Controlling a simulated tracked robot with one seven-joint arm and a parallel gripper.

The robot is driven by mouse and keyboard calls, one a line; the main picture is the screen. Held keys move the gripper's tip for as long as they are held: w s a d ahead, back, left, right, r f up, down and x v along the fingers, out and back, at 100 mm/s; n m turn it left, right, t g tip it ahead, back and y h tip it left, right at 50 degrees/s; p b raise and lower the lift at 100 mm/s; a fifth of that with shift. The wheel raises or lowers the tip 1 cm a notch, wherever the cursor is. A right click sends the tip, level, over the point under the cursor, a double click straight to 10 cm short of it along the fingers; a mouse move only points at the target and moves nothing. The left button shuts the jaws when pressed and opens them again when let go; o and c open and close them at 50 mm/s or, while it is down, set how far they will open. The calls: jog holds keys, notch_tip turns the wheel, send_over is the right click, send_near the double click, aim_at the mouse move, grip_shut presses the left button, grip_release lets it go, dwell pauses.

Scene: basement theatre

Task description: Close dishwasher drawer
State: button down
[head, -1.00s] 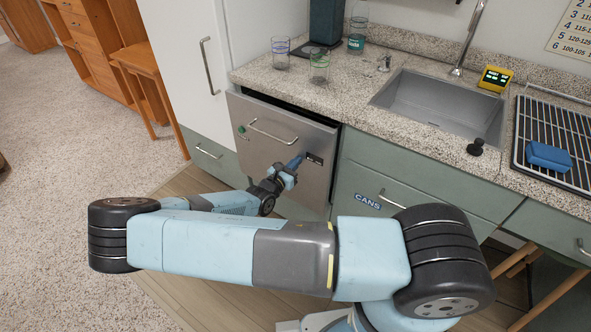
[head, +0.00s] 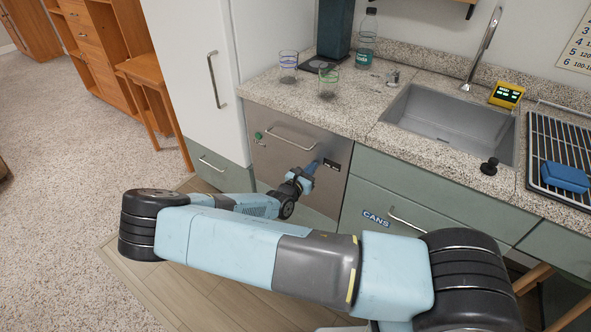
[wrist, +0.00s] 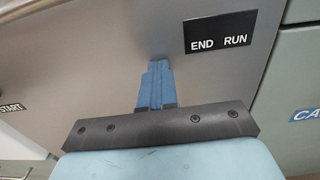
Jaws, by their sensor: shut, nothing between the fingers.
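The dishwasher drawer (head: 273,158) has a steel front with a bar handle (head: 290,138) along its top. In the head view the front sits about level with the cabinets beside it, with no open gap showing above. My gripper (head: 316,163) is shut and empty, its blue fingertips at the right part of the front, just left of a small black label (head: 331,164). In the wrist view the shut fingers (wrist: 157,68) point at the steel face, below and left of the END RUN label (wrist: 221,33). They appear to touch it.
The granite counter (head: 350,108) above holds glasses (head: 327,83), a bottle (head: 367,40) and a sink (head: 440,125). A green drawer marked CANS (head: 410,198) is to the right, a white tall cabinet (head: 190,70) to the left. Carpet (head: 60,200) lies open at left.

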jog(key=shift+w+d+r, duration=0.1)
jog(key=shift+d+r, duration=0.1)
jog(key=shift+d, duration=0.55)
jog(key=shift+a, duration=0.1)
jog(key=w+a+v, duration=0.1)
jog(key=v, duration=1.4)
jog(key=s+d+r+m+g+y, duration=0.25)
jog(key=d+r+m+g, duration=0.6)
jog(key=r, duration=0.55)
jog(key=s+d+r+m+g+y, duration=0.2)
jog(key=s+d+r+m+g, duration=0.3)
jog(key=d+r+m, duration=0.6)
jog(key=s+d+r+m+t+y, duration=0.2)
jog(key=s+r+m+y, duration=0.1)
jog(key=s+r, duration=0.5)
jog(key=s+d+r+m+t+y, duration=0.2)
jog(key=s+r+m, duration=0.4)
jog(key=r, duration=0.9)
jog(key=s+y, duration=0.1)
jog(key=s, duration=0.1)
jog(key=shift+s+d+r, duration=0.2)
jog(key=shift+s+d, duration=0.15)
jog(key=shift+d, duration=0.05)
